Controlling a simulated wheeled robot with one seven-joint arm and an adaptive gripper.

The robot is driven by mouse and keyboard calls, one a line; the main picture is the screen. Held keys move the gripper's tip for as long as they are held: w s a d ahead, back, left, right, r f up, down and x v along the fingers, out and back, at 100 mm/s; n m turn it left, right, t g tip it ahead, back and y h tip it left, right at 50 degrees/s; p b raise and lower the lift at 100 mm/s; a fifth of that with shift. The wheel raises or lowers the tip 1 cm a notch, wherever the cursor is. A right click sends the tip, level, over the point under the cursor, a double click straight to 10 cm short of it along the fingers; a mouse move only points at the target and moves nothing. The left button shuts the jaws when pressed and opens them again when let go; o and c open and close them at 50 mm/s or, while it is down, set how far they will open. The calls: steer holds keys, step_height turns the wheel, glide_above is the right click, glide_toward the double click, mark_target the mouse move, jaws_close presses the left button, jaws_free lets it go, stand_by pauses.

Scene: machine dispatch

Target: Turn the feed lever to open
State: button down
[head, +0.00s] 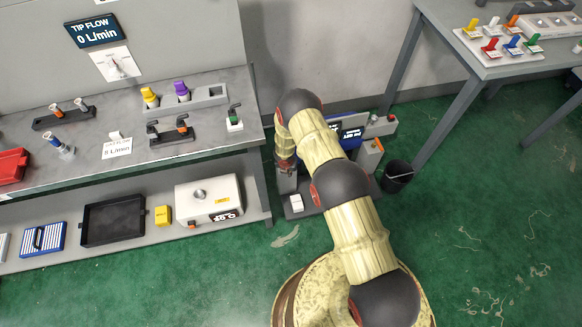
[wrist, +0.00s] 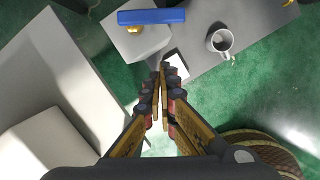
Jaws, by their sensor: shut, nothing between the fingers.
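A low grey machine (head: 352,190) stands on the floor behind my arm, with a small blue screen (head: 352,134) and an orange handle (head: 378,146) on a grey block at its right. I cannot tell for sure which part is the feed lever. My arm hides much of the machine. My gripper (wrist: 160,72) is shut and empty in the wrist view, its fingertips over or near a white pad (wrist: 176,66) on the machine's base. A grey block with a yellow knob (wrist: 134,30) and a blue bar (wrist: 150,16) lies beyond the fingertips.
A grey workbench (head: 240,100) with a lower shelf stands at the left, close to the machine. A white box (head: 208,200) sits on that shelf. A black bucket (head: 397,176) stands right of the machine. A mug-like cup (wrist: 220,41) shows in the wrist view.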

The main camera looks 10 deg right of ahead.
steer(key=shift+w+d+f+b, duration=0.15)
steer(key=shift+w+d, duration=0.2)
steer(key=shift+w, duration=0.25)
steer(key=shift+w+d+f+b, duration=0.15)
steer(key=shift+w+d, duration=0.2)
steer(key=shift+w, duration=0.3)
steer(key=shift+w+d+f+b, duration=0.15)
steer(key=shift+w+d, duration=0.2)
steer(key=shift+w, duration=0.25)
steer(key=shift+d, duration=0.15)
